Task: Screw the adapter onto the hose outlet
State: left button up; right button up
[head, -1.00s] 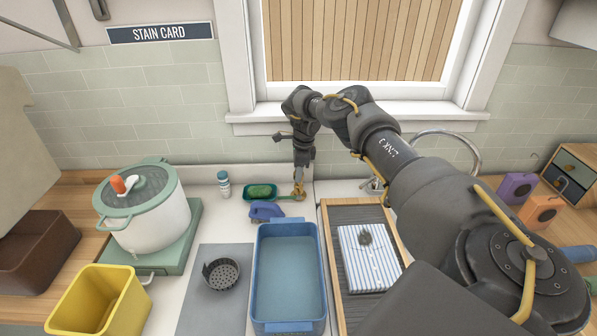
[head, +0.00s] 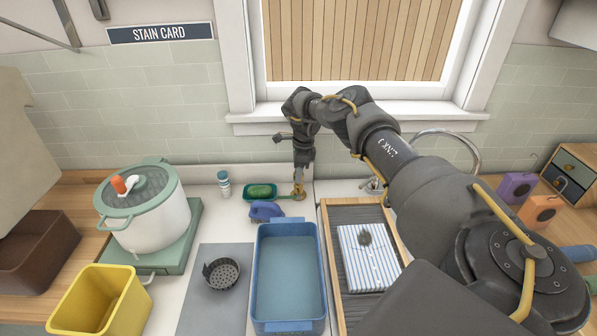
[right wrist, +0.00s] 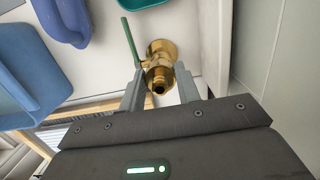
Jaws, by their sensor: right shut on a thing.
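My right gripper (head: 300,182) reaches down to the brass hose outlet (head: 298,195) at the back of the counter. In the right wrist view, the outlet's round brass flange (right wrist: 162,48) has a green lever (right wrist: 130,42) beside it. The brass adapter (right wrist: 158,80), with an open threaded end facing the camera, sits between the fingertips of the right gripper (right wrist: 159,90), which is shut on it. The adapter is in line with the outlet and looks against it; how far the threads engage is hidden. My left gripper is not in view.
The blue basin (head: 289,327) is in front. A wooden-framed board with a striped cloth (head: 368,258) lies right. The window sill (head: 354,112) is behind.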

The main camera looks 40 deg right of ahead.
jog(key=shift+f+b, duration=0.65)
jog(key=shift+f, duration=0.3)
dwell(0.9)
jog(key=shift+r+m+p, duration=0.15)
jog(key=shift+m+p, duration=0.65)
jog(key=shift+m, duration=0.2)
jog(key=m+p, duration=0.1)
jog(key=m, duration=0.1)
jog(key=m+p, duration=0.1)
jog(key=m, duration=0.2)
jog(key=shift+m+t+h+p, duration=0.3)
jog(key=m, duration=0.3)
jog(key=shift+h+p, duration=0.3)
jog(key=shift+p, duration=0.1)
jog(key=m, duration=0.3)
jog(key=o, duration=1.1)
jog(key=shift+c, duration=0.2)
